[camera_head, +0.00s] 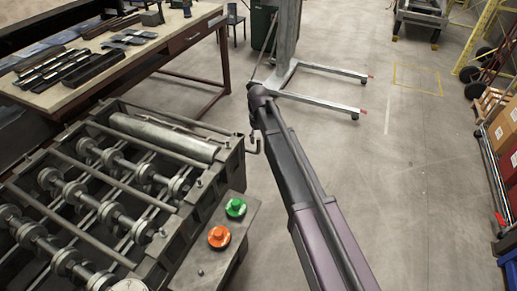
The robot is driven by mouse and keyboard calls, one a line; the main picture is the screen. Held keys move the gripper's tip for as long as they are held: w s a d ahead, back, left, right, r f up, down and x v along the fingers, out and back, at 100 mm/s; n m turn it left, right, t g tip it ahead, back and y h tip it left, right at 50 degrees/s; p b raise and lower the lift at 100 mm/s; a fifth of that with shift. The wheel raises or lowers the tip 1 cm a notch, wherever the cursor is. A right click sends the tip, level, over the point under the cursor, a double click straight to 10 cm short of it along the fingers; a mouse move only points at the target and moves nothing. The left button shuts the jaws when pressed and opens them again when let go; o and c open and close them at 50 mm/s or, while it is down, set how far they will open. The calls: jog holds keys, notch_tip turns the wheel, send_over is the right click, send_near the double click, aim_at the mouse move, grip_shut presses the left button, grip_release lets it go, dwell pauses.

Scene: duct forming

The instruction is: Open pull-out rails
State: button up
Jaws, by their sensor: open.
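The duct forming machine (190,225) fills the lower left, with rows of rollers (92,202) on shafts and a wide grey cylinder (165,138) near its back. Long thin bars (88,178) run across its top; I cannot tell which parts are the pull-out rails. A small bent rod (256,149) sticks out at the machine's back right corner. My arm reaches up from the bottom, and my dark gripper (254,126) is at its far end, just above and beside the bent rod. The gripper is small and partly hidden by the arm; I see nothing held.
A green button (236,208) and an orange button (218,237) sit on the machine's right side panel. A workbench (165,45) with metal parts stands behind left. A grey lift stand (290,75) is behind. Floor (420,180) to the right is clear, up to boxes (502,135).

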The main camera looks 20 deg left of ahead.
aim_at(259, 149)
jog(key=shift+f+b, duration=1.7)
jog(key=shift+f, duration=0.3)
grip_shut()
